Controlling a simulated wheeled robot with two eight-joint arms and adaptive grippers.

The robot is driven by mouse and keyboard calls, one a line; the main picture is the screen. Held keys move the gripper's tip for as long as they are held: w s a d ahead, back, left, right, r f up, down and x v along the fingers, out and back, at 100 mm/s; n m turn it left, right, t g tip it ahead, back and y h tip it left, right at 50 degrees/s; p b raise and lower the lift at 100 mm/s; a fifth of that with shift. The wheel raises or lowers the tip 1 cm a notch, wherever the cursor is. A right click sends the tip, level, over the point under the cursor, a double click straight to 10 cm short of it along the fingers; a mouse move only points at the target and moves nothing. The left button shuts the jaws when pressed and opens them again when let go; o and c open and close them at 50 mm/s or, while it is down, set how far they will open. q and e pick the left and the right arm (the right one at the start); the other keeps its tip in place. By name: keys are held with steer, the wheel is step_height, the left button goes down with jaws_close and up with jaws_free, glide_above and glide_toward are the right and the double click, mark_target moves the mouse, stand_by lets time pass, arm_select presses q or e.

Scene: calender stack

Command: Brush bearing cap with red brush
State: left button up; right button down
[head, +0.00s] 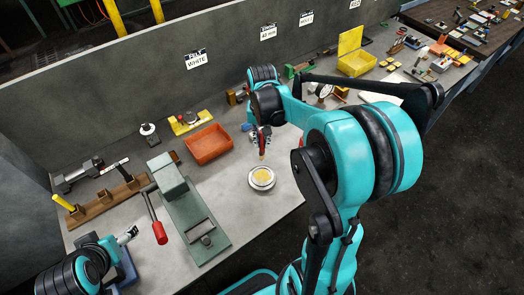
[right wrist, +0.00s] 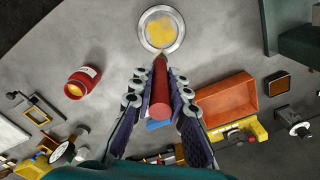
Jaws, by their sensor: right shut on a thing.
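The bearing cap (head: 262,186) is a round, pale metal ring with a yellow patch in its middle. It lies flat on the grey bench, and it also shows at the top of the right wrist view (right wrist: 142,31). My right gripper (head: 262,137) is shut on the red brush (right wrist: 160,80), whose handle lies between the two fingers (right wrist: 158,92). The brush tip points down at the cap's near edge in the wrist view; the head view shows a small gap. My left gripper (head: 128,235) is at the lower left, and its jaws are unclear.
An orange tray (head: 208,144) stands behind and left of the cap. A green press with a red-handled lever (head: 160,232) stands to the left. A red jar (right wrist: 86,77) shows in the wrist view. A yellow bin (head: 356,65) is farther back. Bench around the cap is clear.

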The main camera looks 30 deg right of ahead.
steer(key=shift+f, duration=0.1)
step_height(320, 180, down, 7)
steer(key=a+b, duration=0.2)
steer(key=b, duration=0.3)
steer(key=shift+a, duration=0.1)
steer(key=shift+f+b, duration=0.85)
steer(key=shift+b, duration=0.1)
stand_by(0.6)
steer(key=shift+s, duration=0.1)
